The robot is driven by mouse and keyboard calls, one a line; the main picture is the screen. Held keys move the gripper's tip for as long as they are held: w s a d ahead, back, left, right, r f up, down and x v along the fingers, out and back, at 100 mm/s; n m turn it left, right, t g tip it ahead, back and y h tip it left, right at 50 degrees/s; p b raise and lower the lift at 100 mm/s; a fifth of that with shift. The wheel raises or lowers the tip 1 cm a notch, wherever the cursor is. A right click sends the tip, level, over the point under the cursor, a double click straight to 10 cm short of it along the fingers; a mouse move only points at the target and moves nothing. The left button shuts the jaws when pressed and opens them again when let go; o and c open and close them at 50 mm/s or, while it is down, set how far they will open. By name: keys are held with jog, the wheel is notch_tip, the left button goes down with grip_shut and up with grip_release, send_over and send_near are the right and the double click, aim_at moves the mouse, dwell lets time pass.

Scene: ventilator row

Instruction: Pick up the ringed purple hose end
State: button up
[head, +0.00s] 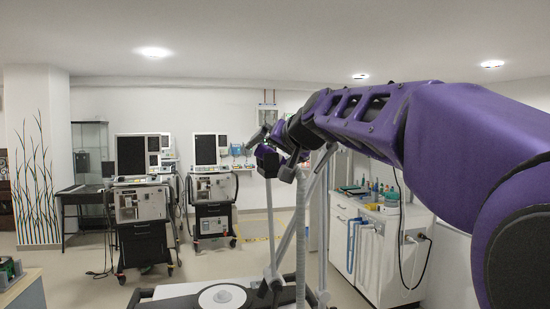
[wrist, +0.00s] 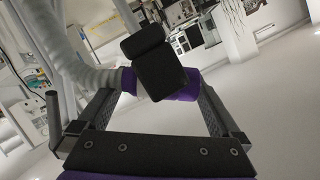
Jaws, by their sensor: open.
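The purple hose end (wrist: 187,86) shows in the wrist view on the end of a grey corrugated hose (wrist: 92,76). It lies crosswise between the fingers of my gripper (wrist: 155,93), which is open with one finger on each side. A black block (wrist: 155,72) covers the middle of the purple piece. I cannot tell whether either finger touches it, and I see no clear ring. In the head view the grey hose (head: 300,235) hangs beside a grey stand, below the end of my arm. There I cannot tell the hose end from my purple gripper parts.
Grey stand poles (head: 270,225) rise close to my gripper. Two ventilators on carts (head: 142,205) (head: 212,188) stand at the left back. A white cabinet (head: 385,250) with bottles and blue hoses is at the right. Open floor (head: 75,275) lies at the left.

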jog(key=shift+w+a+f, duration=0.2)
jog(key=shift+w+a, duration=0.1)
jog(key=shift+w, duration=0.2)
jog(key=shift+s+d, duration=0.1)
jog(key=shift+s, duration=0.05)
jog(key=shift+c, duration=0.9)
jog(key=c, duration=1.2)
notch_tip(320, 180, up, 9)
jog(key=shift+f+p, duration=0.2)
jog(key=shift+p, duration=0.95)
jog(key=shift+s+a+f+n+h, duration=0.15)
jog(key=shift+f+n+h, duration=0.25)
jog(key=shift+n+h, duration=0.25)
jog(key=shift+w+a+f+n+h, duration=0.1)
jog(key=shift+f+n+h, duration=0.35)
jog(key=shift+n, duration=0.45)
jog(key=shift+s+a+f+n+h, duration=0.15)
jog(key=shift+f+n+h, duration=0.3)
jog(key=shift+n, duration=0.3)
jog(key=shift+w+d+f+b, duration=0.1)
jog(key=shift+f+b, duration=1.2)
jog(key=shift+f, duration=0.15)
jog(key=shift+w+d+f+b, duration=0.1)
jog(key=shift+f+b, duration=1.2)
jog(key=shift+f, duration=0.15)
